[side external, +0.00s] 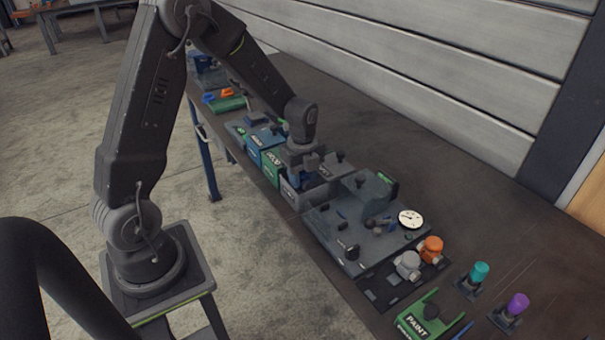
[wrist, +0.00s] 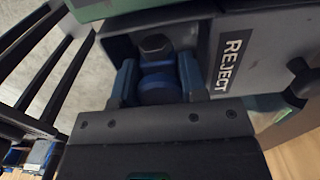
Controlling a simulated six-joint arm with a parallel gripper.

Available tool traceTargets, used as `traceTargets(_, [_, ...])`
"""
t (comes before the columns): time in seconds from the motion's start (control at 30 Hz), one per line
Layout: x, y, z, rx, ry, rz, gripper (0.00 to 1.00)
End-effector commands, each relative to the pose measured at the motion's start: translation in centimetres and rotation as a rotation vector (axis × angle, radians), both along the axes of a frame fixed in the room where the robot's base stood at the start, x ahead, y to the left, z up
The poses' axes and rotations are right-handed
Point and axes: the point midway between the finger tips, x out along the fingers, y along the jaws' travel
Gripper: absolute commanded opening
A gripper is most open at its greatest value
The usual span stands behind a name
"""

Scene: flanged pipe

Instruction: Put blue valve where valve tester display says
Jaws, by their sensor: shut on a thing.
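My gripper (side external: 303,180) is low over the grey bin (side external: 291,194) in the side view. In the wrist view my gripper (wrist: 158,80) is shut on the blue valve (wrist: 160,92), with one finger on each side of it. The valve is at the mouth of the grey bin, whose REJECT label (wrist: 231,62) shows beside it. I cannot tell whether the valve touches the bin floor. The valve tester (side external: 350,215) is the grey platform to the right of the bin. Its small green-lit display (side external: 388,179) is too small to read.
A green bin (side external: 270,168) and a blue bin (side external: 253,152) stand left of the grey bin. A white dial gauge (side external: 410,219), an orange valve (side external: 431,248) and a grey valve (side external: 408,263) are to the right. Teal (side external: 480,273) and purple (side external: 517,305) pieces stand farther right.

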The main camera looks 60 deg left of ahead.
Motion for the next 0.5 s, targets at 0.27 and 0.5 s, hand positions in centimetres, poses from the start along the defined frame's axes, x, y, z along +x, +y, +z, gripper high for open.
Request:
traceTargets(0.27, [0.00,0.00,-0.55,0.000,0.001,0.000,0.09])
traceTargets(0.5, [0.03,0.01,-0.99,0.000,0.000,0.000,0.09])
